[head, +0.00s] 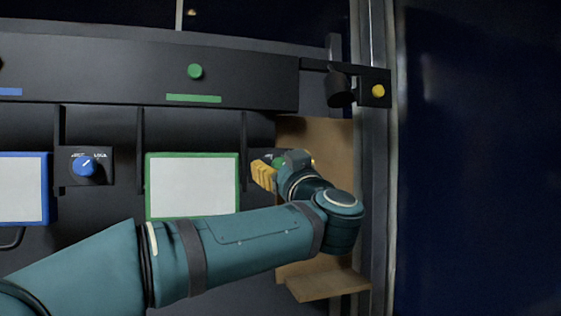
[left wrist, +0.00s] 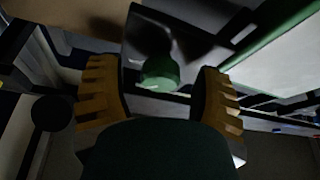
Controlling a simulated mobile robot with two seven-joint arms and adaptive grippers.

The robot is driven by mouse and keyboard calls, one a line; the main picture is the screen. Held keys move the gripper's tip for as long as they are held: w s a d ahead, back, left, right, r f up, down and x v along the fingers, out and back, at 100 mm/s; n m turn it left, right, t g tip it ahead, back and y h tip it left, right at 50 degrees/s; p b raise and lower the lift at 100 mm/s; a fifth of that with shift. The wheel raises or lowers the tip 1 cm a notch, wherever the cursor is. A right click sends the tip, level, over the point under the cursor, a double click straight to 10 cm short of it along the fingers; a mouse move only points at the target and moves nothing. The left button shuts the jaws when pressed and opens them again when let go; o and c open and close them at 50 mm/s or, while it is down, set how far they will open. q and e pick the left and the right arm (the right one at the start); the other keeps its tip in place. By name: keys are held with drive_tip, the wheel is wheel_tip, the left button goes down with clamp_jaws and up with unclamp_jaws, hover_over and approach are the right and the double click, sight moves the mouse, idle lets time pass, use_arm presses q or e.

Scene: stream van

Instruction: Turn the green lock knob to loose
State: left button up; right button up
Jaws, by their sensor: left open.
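The green lock knob (left wrist: 160,72) shows in the left wrist view between my two yellow fingers. In the head view only a bit of green knob (head: 279,163) shows beside my gripper; the rest, with most of its dark plate, is hidden behind the gripper. My left gripper (head: 283,172) is at the knob, right of the green-framed panel. In the left wrist view the left gripper (left wrist: 163,98) is open, with a gap between each finger and the knob. The knob's pointer and the label words cannot be read. My right gripper is in neither view.
A green-framed white panel (head: 192,186) is just left of the gripper. A blue knob (head: 84,166) and a blue-framed panel (head: 20,190) are further left. A green button (head: 195,71) is above. A dark bracket with a yellow knob (head: 378,91) juts out at upper right.

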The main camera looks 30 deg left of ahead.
use_arm(q)
drive_tip(key=shift+w, duration=0.1)
drive_tip(key=shift+r, duration=0.1)
clamp_jaws()
drive_tip(key=shift+n, duration=0.4)
drive_tip(key=n+g, duration=0.1)
drive_tip(key=n, duration=0.1)
drive_tip(key=n+g, duration=0.1)
drive_tip(key=n, duration=0.1)
drive_tip(key=shift+n+g+y+b, duration=0.3)
drive_tip(key=shift+n+y+b, duration=0.1)
drive_tip(key=n+g, duration=0.1)
drive_tip(key=n, duration=0.2)
drive_tip(key=n+g+b, duration=0.1)
drive_tip(key=n+g, duration=0.1)
drive_tip(key=n, duration=0.4)
drive_tip(key=n+g+h, duration=0.1)
drive_tip(key=n, duration=0.1)
drive_tip(key=shift+a+n+h+b, duration=0.1)
drive_tip(key=shift+n+h+b, duration=0.2)
drive_tip(key=shift+n+b, duration=0.1)
drive_tip(key=shift+n+g+h, duration=0.4)
drive_tip(key=shift+n+h, duration=0.2)
drive_tip(key=shift+n, duration=1.1)
